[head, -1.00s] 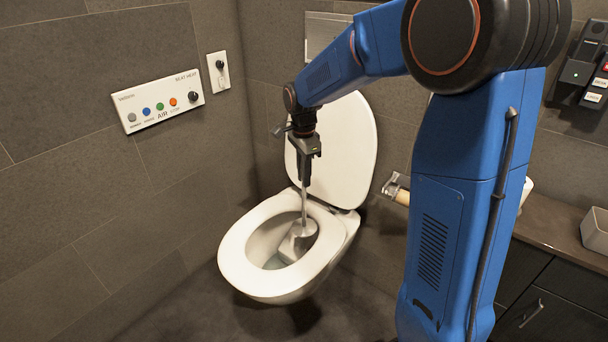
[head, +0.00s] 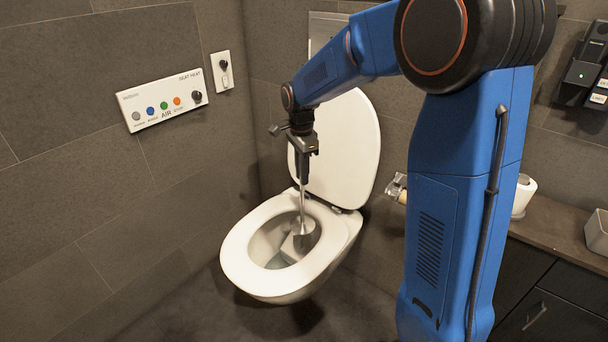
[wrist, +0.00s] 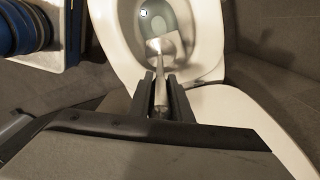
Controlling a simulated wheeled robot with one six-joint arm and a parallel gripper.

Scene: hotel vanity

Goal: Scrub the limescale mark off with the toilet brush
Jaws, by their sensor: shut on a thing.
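My gripper (head: 303,178) points down over the toilet and is shut on the grey handle of the toilet brush (head: 302,208). The brush hangs nearly upright, with its metallic grey head (head: 303,236) inside the toilet bowl (head: 262,240). In the wrist view, the brush (wrist: 160,68) runs out from between the fingers of my gripper (wrist: 160,80) into the bowl. I cannot make out the limescale mark for certain.
The white toilet lid (head: 345,150) stands raised behind the bowl. A control panel (head: 162,98) is on the left wall. A paper holder (head: 397,187) is right of the lid. A counter (head: 560,225) with a white roll (head: 523,195) and a grey box (head: 598,232) stands at right.

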